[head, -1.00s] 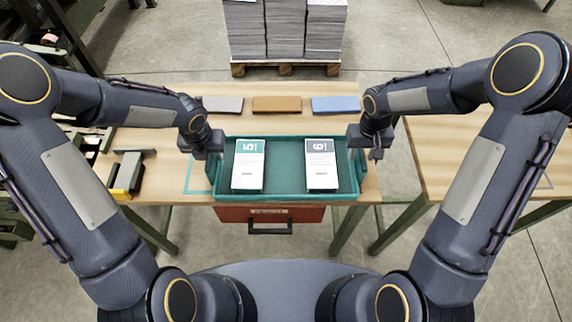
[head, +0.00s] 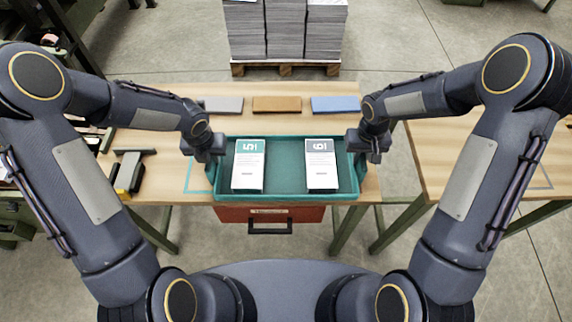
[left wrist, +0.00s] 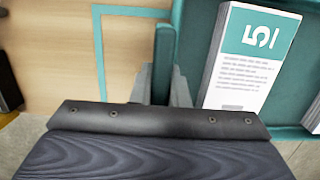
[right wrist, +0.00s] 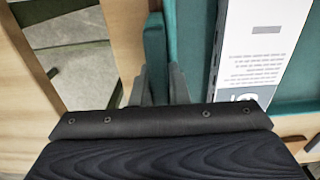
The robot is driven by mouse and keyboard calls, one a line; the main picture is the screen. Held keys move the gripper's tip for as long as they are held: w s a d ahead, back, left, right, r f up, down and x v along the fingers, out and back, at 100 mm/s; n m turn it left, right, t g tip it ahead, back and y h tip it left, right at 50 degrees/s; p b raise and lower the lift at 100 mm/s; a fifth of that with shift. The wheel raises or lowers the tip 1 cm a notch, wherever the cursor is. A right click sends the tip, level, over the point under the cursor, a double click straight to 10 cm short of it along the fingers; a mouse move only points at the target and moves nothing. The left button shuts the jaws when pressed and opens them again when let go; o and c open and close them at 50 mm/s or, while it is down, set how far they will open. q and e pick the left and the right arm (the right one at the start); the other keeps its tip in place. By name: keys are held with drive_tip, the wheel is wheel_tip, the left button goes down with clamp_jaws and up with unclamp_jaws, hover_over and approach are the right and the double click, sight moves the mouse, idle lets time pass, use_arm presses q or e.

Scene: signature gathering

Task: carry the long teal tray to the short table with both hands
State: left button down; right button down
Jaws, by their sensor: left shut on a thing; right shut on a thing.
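The long teal tray (head: 286,197) is at the front edge of the wooden table in the head view. Two white booklet stacks lie in it, one marked 5 (head: 248,170) and one marked 6 (head: 321,168). My left gripper (head: 212,160) is shut on the tray's left end. In the left wrist view its fingers (left wrist: 162,85) pinch a teal upright piece there. My right gripper (head: 366,158) is shut on the right end. In the right wrist view its fingers (right wrist: 158,82) close on a similar teal piece. I cannot tell whether the tray touches the table.
Grey (head: 222,104), brown (head: 277,104) and blue (head: 335,104) pads lie along the table's back. A yellow and black tool (head: 130,172) lies left. A second wooden table (head: 455,150) stands right, across a gap. Paper stacks on a pallet (head: 285,68) stand behind.

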use_arm(q)
drive_tip(key=shift+r, duration=0.1)
use_arm(e)
drive_tip(key=shift+r, duration=0.1)
